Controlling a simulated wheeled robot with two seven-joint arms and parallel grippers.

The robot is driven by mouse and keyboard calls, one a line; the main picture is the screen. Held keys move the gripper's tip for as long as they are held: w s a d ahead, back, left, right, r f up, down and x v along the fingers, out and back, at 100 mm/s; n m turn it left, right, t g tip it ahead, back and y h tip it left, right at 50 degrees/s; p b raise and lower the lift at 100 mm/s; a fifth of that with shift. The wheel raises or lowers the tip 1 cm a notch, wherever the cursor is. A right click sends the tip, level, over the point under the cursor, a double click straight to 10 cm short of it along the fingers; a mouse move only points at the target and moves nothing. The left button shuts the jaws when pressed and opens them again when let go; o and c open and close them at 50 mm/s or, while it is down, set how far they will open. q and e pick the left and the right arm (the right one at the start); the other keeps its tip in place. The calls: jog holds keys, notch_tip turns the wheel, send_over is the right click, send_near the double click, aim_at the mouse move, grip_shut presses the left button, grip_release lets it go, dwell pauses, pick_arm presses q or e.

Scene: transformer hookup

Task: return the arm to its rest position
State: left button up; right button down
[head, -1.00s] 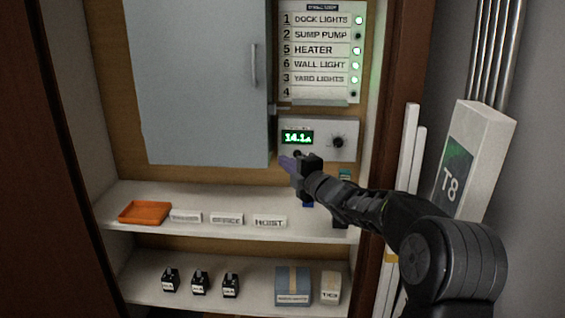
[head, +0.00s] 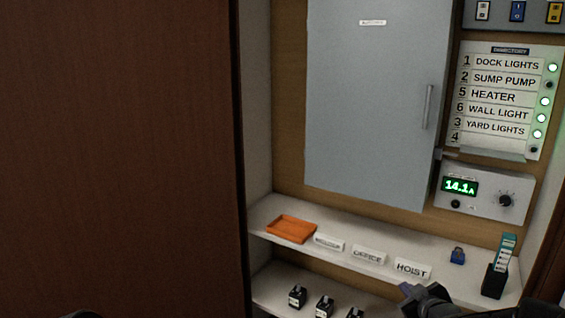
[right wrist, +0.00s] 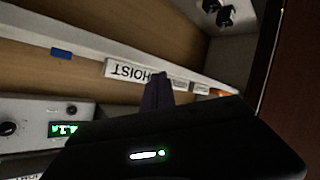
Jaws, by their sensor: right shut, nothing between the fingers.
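My right gripper (head: 408,290) shows at the bottom of the head view, low in front of the shelf and below the HOIST label. Its dark purple fingers also show in the right wrist view (right wrist: 157,93), closed together with nothing between them. Most of my right arm is outside the head view. My left gripper is not seen.
A grey cabinet door (head: 372,110) is closed. Beside it are the directory (head: 497,96) and a meter panel (head: 480,192) reading 14.1 A. The shelf (head: 330,258) holds an orange tray (head: 291,229), labels including HOIST (head: 412,269), and a blue item (head: 457,256). A brown panel (head: 120,150) fills the left.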

jog(key=s+a+f+m+g+y+p, duration=0.25)
jog(key=s+a+f+m+g, duration=0.35)
jog(key=s+a+f, duration=0.85)
jog(key=s+a+f+g+p, duration=0.2)
jog(key=s+a, duration=0.1)
jog(key=s, duration=0.5)
jog(key=s+a+f+m+g+y+p, duration=0.1)
jog(key=s+a, duration=0.3)
jog(key=s, duration=0.5)
jog(key=s+a+f+g+p, duration=0.3)
jog(key=s+a, duration=0.1)
jog(key=s, duration=0.5)
jog(key=shift+a+f+m+g+p, duration=0.25)
jog(key=shift+f+m+g+p, duration=0.05)
jog(key=shift+f+g+p, duration=0.1)
jog(key=shift+w, duration=0.1)
